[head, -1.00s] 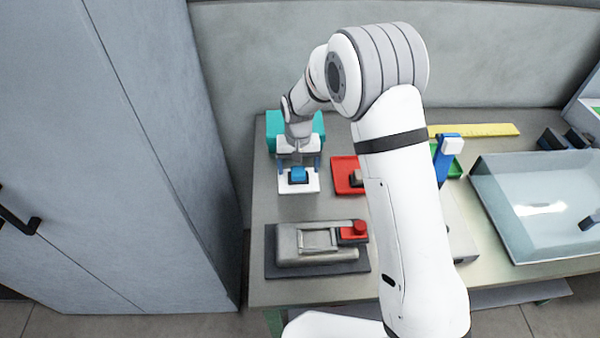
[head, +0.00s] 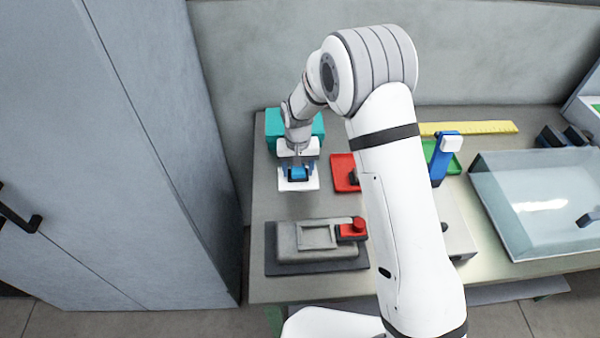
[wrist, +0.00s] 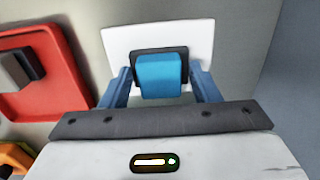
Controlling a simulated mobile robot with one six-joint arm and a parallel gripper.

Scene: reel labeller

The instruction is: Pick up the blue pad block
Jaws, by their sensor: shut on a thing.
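The blue pad block (head: 298,173) is at the left of the table, over a white plate (head: 298,186). In the wrist view the blue pad block (wrist: 159,76) sits between two blue fingers, with a dark piece behind it and the white plate (wrist: 118,40) beyond. My gripper (head: 297,170) points down at the block and is shut on it. In the wrist view my gripper (wrist: 160,88) shows a finger on each side of the block. I cannot tell whether the block is clear of the plate.
A teal box (head: 275,130) stands just behind. A red tray (head: 342,172) with a dark piece is to the right. A grey device with a red button (head: 316,240) lies in front. A glass-covered case (head: 540,195) is far right. A tall grey cabinet (head: 130,150) flanks the table's left.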

